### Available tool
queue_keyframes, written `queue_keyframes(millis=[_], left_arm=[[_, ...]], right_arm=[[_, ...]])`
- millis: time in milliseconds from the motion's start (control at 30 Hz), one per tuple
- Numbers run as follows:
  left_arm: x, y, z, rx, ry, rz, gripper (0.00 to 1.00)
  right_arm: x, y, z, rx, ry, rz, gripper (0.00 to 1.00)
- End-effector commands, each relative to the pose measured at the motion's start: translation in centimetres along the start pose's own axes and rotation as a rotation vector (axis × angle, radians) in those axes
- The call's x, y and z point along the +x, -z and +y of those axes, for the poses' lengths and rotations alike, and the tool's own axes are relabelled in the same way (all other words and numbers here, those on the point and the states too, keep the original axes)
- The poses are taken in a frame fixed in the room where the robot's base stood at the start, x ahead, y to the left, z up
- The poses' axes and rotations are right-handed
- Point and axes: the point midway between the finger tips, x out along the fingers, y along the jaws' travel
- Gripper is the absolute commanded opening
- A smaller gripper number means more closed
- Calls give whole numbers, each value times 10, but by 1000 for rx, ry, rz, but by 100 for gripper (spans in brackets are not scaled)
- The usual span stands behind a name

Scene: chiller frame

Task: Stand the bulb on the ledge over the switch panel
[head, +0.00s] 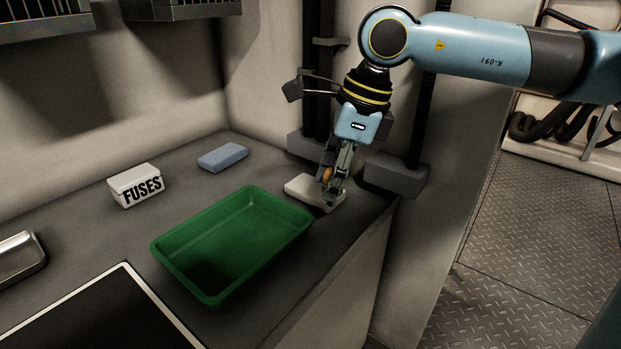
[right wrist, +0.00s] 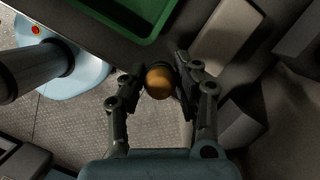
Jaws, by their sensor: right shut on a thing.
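The bulb, a small amber rounded thing (right wrist: 159,84), sits between the fingers of my right gripper (right wrist: 160,72) in the right wrist view. In the head view my right gripper (head: 328,196) points down in front of a pale flat block at the counter's right end, and a bit of the bulb (head: 327,174) shows between its fingers. The gripper is shut on the bulb. Most of the bulb is hidden by the fingers in the head view. I cannot make out the ledge or the switch panel for sure in either view. My left gripper is not in view.
A green tray (head: 163,249) stands empty on the counter, left of the gripper. Behind it are a white FUSES box (head: 136,186), a blue block (head: 223,157) and the pale block (head: 300,188). Dark posts with grey feet (head: 396,175) stand behind the gripper.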

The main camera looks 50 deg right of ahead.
Motion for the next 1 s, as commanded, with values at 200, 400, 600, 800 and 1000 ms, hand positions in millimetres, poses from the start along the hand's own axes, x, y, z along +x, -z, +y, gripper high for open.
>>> queue_keyframes(millis=[200, 400, 600, 800, 1000], left_arm=[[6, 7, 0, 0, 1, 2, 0], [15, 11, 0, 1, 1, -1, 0], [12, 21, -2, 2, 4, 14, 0], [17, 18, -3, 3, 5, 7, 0], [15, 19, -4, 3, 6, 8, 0]], right_arm=[[22, 6, 0, 0, -1, 1, 6], [50, 14, 0, 1, -3, 1, 6], [50, 14, 0, -2, 1, 1, 6], [55, 15, 0, -2, 0, 1, 6], [53, 15, 0, -2, 0, 1, 54]])
